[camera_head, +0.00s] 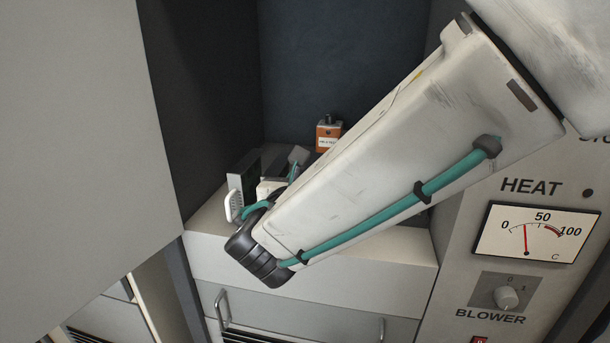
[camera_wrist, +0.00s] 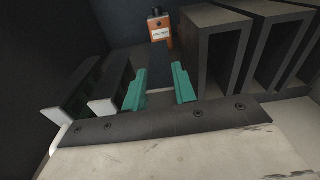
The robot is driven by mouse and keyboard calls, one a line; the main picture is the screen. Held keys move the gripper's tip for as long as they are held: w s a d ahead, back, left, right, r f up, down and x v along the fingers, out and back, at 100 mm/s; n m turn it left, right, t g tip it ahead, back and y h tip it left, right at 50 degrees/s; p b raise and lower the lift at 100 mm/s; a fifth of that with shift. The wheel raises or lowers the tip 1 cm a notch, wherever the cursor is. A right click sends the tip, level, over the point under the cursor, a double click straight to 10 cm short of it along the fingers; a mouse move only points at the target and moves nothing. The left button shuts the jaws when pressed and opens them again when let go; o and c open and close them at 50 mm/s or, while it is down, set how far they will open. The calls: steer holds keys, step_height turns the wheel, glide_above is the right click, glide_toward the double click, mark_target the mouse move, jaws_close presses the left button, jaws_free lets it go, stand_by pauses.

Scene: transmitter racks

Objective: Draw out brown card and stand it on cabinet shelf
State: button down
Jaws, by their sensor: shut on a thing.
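My gripper (camera_wrist: 160,88) shows as two teal fingers in the wrist view, with a gap between them. In the head view my gripper is mostly hidden behind my own wrist, low over the cabinet shelf (camera_head: 400,245). Two dark green cards with pale front edges, a left one (camera_wrist: 75,113) and a right one (camera_wrist: 112,92), stand upright left of the fingers. I cannot make out a brown card in either view.
An orange-brown labelled box (camera_head: 328,136) with a dark knob on top stands at the back; it also shows in the wrist view (camera_wrist: 160,32). Grey upright slotted housings (camera_wrist: 215,55) stand close on the right of my fingers. A large grey panel (camera_head: 80,120) fills the left.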

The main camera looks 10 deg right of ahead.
steer(key=shift+f, duration=0.1)
steer(key=c, duration=1)
jaws_free()
steer(key=shift+c, duration=0.2)
